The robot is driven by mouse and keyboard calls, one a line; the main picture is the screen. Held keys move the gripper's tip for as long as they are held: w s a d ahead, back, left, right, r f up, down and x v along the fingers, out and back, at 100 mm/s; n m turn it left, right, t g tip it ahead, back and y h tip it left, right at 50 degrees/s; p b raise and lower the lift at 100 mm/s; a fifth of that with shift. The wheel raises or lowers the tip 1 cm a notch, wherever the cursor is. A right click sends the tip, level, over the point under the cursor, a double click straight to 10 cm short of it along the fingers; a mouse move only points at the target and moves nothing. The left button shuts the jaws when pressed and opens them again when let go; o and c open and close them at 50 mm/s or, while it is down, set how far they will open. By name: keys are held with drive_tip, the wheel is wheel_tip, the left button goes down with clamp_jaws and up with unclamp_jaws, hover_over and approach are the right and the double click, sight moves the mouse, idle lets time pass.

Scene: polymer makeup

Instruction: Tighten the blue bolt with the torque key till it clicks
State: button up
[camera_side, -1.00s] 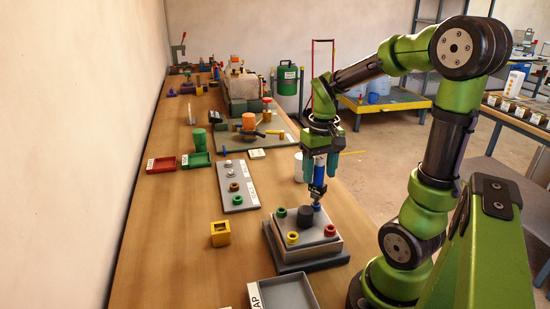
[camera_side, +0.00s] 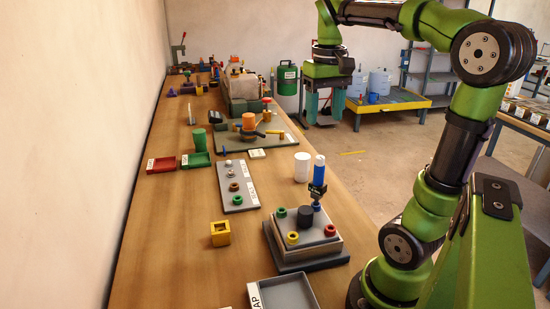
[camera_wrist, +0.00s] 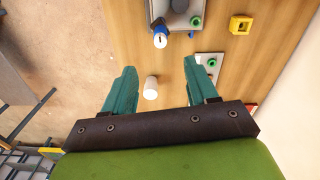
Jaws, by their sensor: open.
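The torque key (camera_side: 319,172) has a blue handle and a dark lower part. It stands upright, unheld, over the corner of the grey block (camera_side: 304,248) where the blue bolt (camera_side: 316,206) sits. Only a little blue shows beneath the key. Whether the key is fully seated cannot be told. In the wrist view the key (camera_wrist: 160,36) shows near the top. My gripper (camera_side: 325,122) is open and empty, raised well above the key; its teal fingers also show wide apart in the wrist view (camera_wrist: 160,82).
Green, yellow and red rings (camera_side: 330,230) and a black knob (camera_side: 303,215) are on the block. A white cylinder (camera_side: 302,167) stands behind the key. A grey tray (camera_side: 282,293) lies in front, and a yellow square piece (camera_side: 220,233) at left.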

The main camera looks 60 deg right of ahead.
sight(319, 164)
drive_tip(key=shift+r, duration=0.75)
wheel_tip(319, 164, down, 17)
drive_tip(key=n, duration=0.7)
drive_tip(key=shift+w, duration=0.15)
